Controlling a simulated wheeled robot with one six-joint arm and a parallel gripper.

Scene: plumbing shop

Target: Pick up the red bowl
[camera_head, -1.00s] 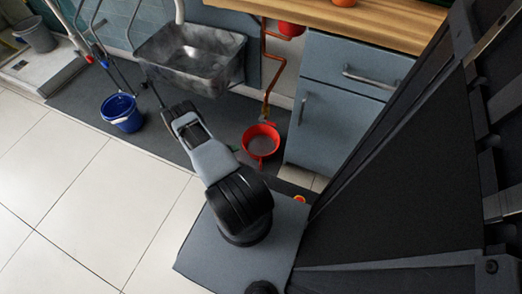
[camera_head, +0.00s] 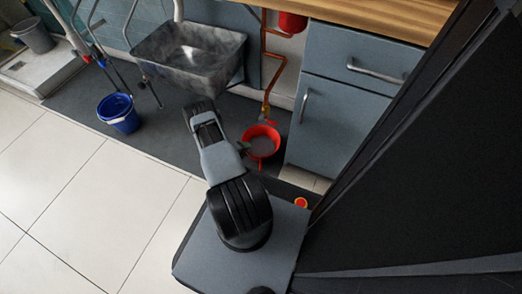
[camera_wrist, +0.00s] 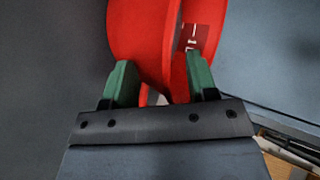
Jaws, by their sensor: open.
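The red bowl (camera_head: 263,147) stands upright on the dark floor strip, left of the grey-blue cabinet and below a copper pipe. Its inside looks greyish. In the head view my gripper is mostly hidden behind my arm, with a small dark part at the bowl's left rim. In the wrist view the red bowl (camera_wrist: 145,35) fills the top middle, very close. My gripper (camera_wrist: 162,82) has its two green fingers apart, with part of the red wall between them. I cannot tell whether either finger touches it. A dark red label shows on the bowl near the right finger.
The copper pipe (camera_head: 266,75) comes down just behind the bowl. The cabinet (camera_head: 335,122) stands close on the bowl's right. The tiled floor at left is clear.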

